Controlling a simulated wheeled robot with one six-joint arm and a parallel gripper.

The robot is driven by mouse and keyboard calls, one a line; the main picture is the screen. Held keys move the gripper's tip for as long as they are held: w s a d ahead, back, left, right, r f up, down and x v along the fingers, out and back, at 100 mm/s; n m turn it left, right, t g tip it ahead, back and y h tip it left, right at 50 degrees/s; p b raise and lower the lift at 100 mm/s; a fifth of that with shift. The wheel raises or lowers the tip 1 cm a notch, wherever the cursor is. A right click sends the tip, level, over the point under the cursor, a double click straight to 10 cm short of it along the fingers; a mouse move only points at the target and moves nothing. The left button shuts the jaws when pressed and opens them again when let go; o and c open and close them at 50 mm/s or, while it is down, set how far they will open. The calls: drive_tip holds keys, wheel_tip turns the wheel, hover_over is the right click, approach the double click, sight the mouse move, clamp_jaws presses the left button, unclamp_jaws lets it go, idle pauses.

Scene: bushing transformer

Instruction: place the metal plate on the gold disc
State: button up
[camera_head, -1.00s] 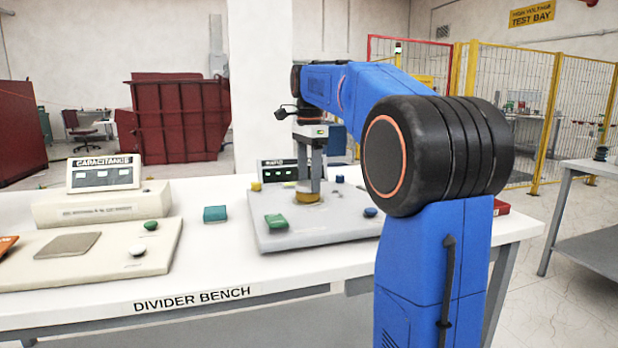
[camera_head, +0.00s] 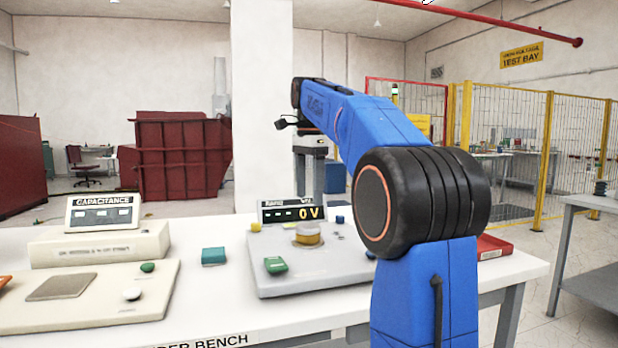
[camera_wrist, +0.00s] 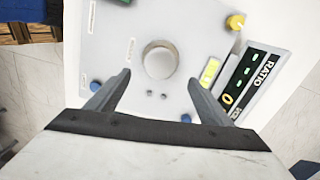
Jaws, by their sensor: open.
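The gold disc (camera_head: 308,240) stands on the grey ratio panel on the bench. A pale grey round top, apparently the metal plate (camera_head: 309,229), lies flat on it. In the wrist view this round grey face (camera_wrist: 160,62) shows with a thin tan rim, roughly centred. My gripper (camera_head: 310,190) is above and behind the disc, apart from it. In the wrist view its two fingers (camera_wrist: 160,78) are spread wide with nothing between them.
The ratio panel (camera_head: 335,268) carries a green switch (camera_head: 275,265), small yellow and blue knobs and a display (camera_head: 296,212) reading 0 V. To the left are a teal block (camera_head: 214,256) and the capacitance unit with a flat brownish square pad (camera_head: 62,286). A red tray (camera_head: 493,247) lies at right.

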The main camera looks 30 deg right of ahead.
drive_tip(key=shift+r, duration=2.05)
